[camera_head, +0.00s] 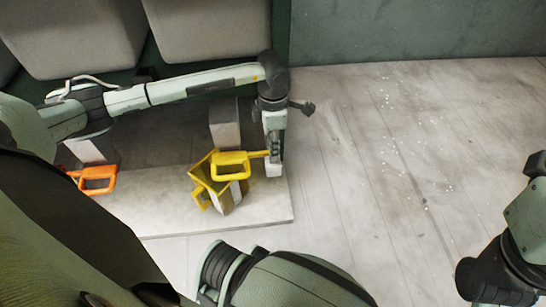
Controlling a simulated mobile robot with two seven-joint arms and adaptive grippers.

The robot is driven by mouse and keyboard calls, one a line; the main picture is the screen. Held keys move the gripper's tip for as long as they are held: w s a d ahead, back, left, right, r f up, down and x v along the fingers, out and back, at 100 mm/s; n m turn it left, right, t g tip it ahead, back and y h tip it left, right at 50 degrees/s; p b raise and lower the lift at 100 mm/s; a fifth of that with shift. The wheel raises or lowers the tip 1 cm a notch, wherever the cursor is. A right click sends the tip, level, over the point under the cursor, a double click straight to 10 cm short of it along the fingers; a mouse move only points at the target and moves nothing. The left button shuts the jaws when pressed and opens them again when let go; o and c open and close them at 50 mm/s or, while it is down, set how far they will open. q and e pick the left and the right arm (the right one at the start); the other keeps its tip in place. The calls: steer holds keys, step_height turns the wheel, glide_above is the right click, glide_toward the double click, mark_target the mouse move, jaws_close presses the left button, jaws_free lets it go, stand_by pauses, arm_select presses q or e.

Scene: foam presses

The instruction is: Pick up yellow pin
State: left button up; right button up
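The yellow pin (232,166) has a loop handle and a short shaft pointing right. It lies across the top of a yellow bracket (201,175) on a pale post; I cannot tell whether it sits in the bracket. My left gripper (273,152) points down at the right end of the shaft. It overlaps or touches the shaft in the picture. Its fingers are too small and partly hidden to tell whether they are closed on it. My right arm shows at the right edge, but its gripper cannot be made out.
An orange handled pin (94,179) is at the left, partly behind my arm. A pale platform (262,213) lies under the posts. Grey padded blocks (210,35) stand at the back. The wooden floor (370,170) to the right is clear apart from small white specks.

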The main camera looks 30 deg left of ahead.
arm_select(q)
jaws_close()
steer(key=shift+r, duration=0.2)
